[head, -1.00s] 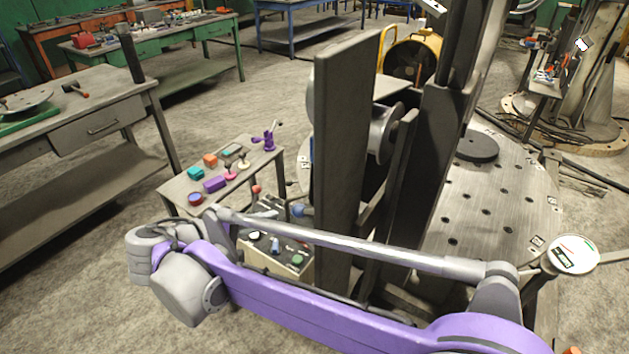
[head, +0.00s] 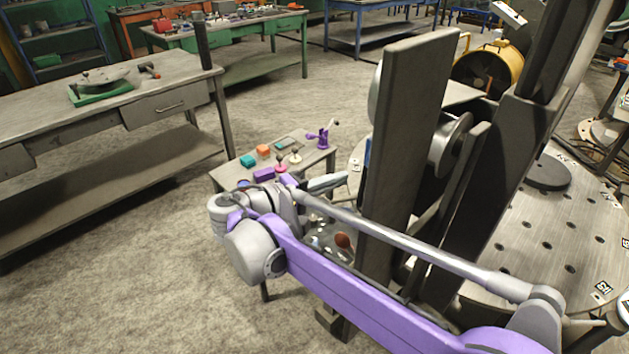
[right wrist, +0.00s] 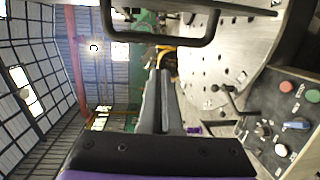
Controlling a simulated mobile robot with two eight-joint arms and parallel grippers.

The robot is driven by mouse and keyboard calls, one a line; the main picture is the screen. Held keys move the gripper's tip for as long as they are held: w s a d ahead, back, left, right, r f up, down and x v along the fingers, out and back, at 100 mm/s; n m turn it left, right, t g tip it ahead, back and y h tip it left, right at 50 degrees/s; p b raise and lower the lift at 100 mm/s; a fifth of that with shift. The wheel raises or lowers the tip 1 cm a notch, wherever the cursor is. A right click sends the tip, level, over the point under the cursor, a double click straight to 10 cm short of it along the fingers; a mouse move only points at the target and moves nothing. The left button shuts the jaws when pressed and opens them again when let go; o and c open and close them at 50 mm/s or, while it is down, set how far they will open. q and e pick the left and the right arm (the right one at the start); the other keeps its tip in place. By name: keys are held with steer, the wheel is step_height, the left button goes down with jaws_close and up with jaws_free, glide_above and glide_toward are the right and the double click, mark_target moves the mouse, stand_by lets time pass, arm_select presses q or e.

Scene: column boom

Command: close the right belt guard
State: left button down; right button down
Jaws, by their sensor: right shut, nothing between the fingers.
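A tall flat dark panel (head: 405,135), which looks like the right belt guard, stands upright beside the column (head: 495,170). It sticks out from the column, with grey pulleys (head: 450,145) exposed behind it, so it looks open. My right gripper (head: 340,181) points right toward the panel's left side, apart from it as far as I can tell. In the right wrist view its dark fingers (right wrist: 163,75) are together and empty. A dark bar handle (right wrist: 160,38) lies ahead of the fingertips there; I cannot tell which part it belongs to. My left gripper is out of view.
A small table (head: 300,161) with coloured parts stands just behind my right gripper. A control box (right wrist: 285,120) with buttons is close on the right in the wrist view. A round perforated plate (head: 560,240) surrounds the column. Open floor lies at left.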

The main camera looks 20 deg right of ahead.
mark_target(361, 187)
steer(key=shift+s+d, duration=0.25)
steer(key=shift+s, duration=0.3)
steer(key=shift+s+d, duration=0.25)
steer(key=shift+s, duration=0.25)
steer(key=s+n+t+p, duration=0.1)
steer(key=s+t, duration=0.1)
steer(key=shift+s+r+n+y+p, duration=0.1)
steer(key=shift+s+n+y+p, duration=0.2)
steer(key=shift+s+y+p, duration=0.1)
steer(key=shift+w, duration=0.25)
